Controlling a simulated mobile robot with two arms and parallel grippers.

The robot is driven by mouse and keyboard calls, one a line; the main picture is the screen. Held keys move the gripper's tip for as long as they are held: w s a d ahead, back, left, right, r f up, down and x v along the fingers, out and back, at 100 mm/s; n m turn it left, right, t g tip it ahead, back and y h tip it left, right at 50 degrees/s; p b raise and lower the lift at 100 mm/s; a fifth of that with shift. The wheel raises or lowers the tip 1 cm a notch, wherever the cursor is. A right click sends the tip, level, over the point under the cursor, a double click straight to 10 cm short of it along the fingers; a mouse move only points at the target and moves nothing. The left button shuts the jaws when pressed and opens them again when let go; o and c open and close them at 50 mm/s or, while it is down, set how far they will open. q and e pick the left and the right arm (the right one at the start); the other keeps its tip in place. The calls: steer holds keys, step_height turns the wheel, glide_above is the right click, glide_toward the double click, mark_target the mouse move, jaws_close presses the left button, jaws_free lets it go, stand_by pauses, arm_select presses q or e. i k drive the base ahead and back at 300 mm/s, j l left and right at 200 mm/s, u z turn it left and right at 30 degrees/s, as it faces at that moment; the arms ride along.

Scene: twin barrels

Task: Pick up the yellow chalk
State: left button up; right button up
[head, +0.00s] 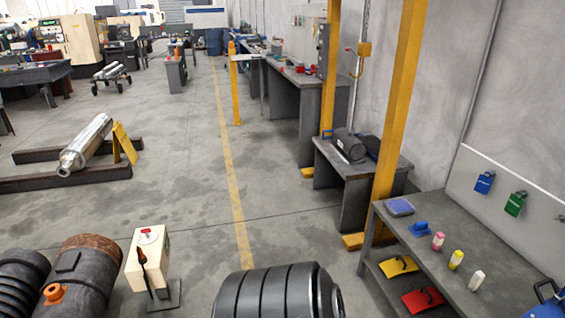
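The yellow chalk (456,260) is a short upright piece with a pale top. It stands on the grey workbench (415,232) at the right of the head view. A pink chalk (437,241) stands just behind it and a white chalk (477,280) just in front of it, both apart from it. Neither of my grippers shows in the head view.
A blue block-like item (419,229) and a blue-purple pad (399,206) lie farther back on the bench. Yellow (398,266) and red (424,301) items lie on its lower shelf. A yellow post (397,110) rises behind the bench.

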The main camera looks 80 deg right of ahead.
mark_target(457, 257)
steer(key=z, duration=4.15)
steer(key=i+j+z, duration=0.1)
steer(key=z, duration=0.25)
steer(key=i+j+z, duration=0.1)
steer(key=z, duration=0.3)
steer(key=i+j+z, duration=0.1)
steer(key=z, duration=0.25)
steer(key=k+j, duration=0.05)
steer(key=j, duration=0.05)
